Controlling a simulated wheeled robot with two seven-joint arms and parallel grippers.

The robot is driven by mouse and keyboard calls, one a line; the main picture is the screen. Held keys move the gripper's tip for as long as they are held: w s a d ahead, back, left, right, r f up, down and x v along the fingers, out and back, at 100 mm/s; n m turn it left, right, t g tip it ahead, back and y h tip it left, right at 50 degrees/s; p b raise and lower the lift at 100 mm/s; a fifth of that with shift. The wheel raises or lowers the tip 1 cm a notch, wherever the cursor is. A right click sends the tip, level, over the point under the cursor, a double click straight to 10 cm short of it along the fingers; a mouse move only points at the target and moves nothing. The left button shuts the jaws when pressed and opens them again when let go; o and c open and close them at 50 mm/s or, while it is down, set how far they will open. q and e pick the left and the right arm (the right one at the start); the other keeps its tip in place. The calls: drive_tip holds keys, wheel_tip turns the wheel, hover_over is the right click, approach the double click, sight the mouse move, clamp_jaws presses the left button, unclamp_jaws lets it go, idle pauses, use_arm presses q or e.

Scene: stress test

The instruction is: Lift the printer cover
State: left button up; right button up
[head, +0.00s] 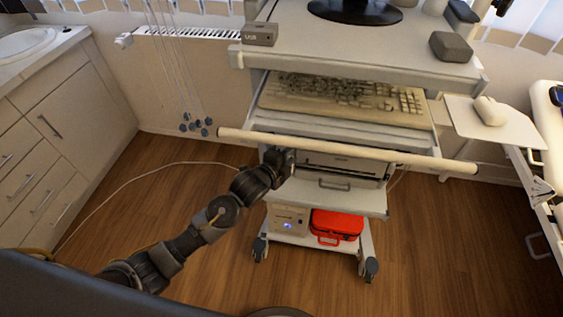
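The printer (345,163) sits in the middle level of a white wheeled cart, under the keyboard shelf. It is pale with a dark slot along its front, and its top is largely hidden by the shelf and the long rail above it. I cannot make out its cover clearly or tell whether it is raised. My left gripper (281,162) is at the printer's left front end, just below the rail. Its fingers are small and dark, so I cannot tell whether they are open or touch the printer. My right gripper is not in view.
A long pale rail (350,150) crosses the cart's front. Above are a keyboard (345,95) and the cart top (360,40). Below are a panel with a handle (335,196), a red case (336,224) and a white box (288,218). A mouse tray (500,128) juts right. Wooden floor lies open in front.

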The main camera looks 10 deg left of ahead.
use_arm(q)
drive_tip(key=shift+v, duration=2.7)
